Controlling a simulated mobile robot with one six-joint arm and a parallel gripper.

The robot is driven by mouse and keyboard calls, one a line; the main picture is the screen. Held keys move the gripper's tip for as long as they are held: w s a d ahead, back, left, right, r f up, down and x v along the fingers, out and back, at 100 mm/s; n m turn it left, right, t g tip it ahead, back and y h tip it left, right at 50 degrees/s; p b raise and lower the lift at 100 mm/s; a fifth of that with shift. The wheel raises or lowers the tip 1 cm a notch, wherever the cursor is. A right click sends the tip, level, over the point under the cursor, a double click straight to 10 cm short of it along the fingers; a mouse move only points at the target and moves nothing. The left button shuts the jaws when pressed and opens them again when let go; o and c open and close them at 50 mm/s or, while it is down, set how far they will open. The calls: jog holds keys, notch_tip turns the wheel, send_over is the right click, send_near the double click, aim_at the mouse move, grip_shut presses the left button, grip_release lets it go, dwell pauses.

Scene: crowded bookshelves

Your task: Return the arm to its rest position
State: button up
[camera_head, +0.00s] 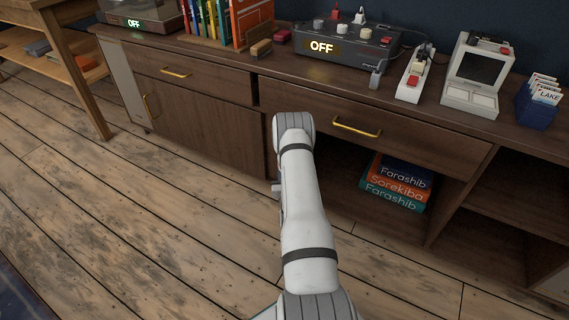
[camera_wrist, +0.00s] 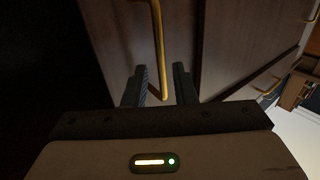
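My arm (camera_head: 305,215) reaches forward from the bottom of the head view toward the front of a long brown cabinet. My gripper is hidden behind the arm there. In the wrist view my gripper (camera_wrist: 158,86) shows two dark fingers standing apart, so it is open. A vertical gold handle (camera_wrist: 157,40) on a brown panel passes between the fingers in the picture. I cannot tell whether the fingers are around the handle or only in front of it. Gaps show on both sides of the handle, and no grip on it is visible.
The brown cabinet (camera_head: 210,125) has gold handles and an open compartment with stacked books (camera_head: 397,182). Its top holds a control box (camera_head: 345,55), books (camera_head: 228,22) and a small computer-like device (camera_head: 476,75). A wooden side table (camera_head: 75,70) stands at left. Floor (camera_head: 130,215) is clear at lower left.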

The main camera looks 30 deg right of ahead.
jog(key=shift+v, duration=1.05)
jog(key=shift+r, duration=0.1)
